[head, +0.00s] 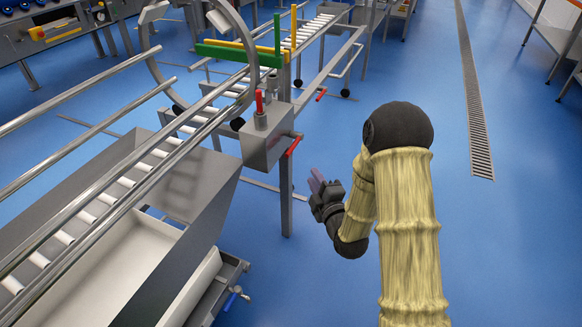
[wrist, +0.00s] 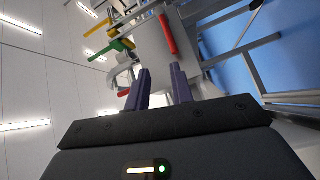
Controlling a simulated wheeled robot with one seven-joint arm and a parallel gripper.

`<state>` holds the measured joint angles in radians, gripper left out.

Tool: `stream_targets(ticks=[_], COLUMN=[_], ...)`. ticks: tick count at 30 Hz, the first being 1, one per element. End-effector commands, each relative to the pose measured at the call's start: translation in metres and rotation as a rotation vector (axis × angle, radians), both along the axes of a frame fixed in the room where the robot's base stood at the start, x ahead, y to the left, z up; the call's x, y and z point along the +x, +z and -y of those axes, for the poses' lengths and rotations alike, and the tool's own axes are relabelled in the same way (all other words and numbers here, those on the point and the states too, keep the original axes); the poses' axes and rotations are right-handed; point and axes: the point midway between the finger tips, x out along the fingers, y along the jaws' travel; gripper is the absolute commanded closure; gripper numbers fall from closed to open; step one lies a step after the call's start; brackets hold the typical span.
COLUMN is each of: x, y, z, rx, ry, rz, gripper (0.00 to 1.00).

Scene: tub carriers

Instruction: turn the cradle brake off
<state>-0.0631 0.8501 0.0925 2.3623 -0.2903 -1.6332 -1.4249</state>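A grey box (head: 266,140) on a post beside the rail line carries two red handles. One red handle (head: 259,101) stands upright on top. A red lever (head: 294,145) slants along its right side. A red lever (wrist: 166,34) also shows ahead of the fingers in the wrist view. No label shows which one is the cradle brake. A large metal ring (head: 160,70), perhaps the cradle, stands behind the box. My gripper (head: 317,186) is right of and below the side lever, apart from it. Its fingers (wrist: 160,84) are apart with nothing between them.
A roller track (head: 135,180) runs through the ring, with a steel trough (head: 190,225) alongside. Green (head: 225,54) and yellow bars stand by the ring. Another red lever (head: 321,93) sits farther back. A blue-handled valve (head: 229,301) is low in front. Blue floor around my arm is clear.

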Motion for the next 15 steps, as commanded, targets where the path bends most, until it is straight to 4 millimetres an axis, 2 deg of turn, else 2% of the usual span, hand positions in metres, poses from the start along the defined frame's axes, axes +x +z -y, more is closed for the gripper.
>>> stream_targets(ticks=[1,3,7,15], x=[-0.001,-0.003,-0.005,-0.005], y=[-0.026,-0.037,-0.045,-0.042], z=[-0.002,-0.004,-0.006,-0.006], rx=[-0.008,-0.02,-0.032,-0.035], ry=[0.004,0.007,0.008,0.007], rz=[0.032,0.081,0.137,0.151], gripper=[0.77,0.77,0.77,0.77])
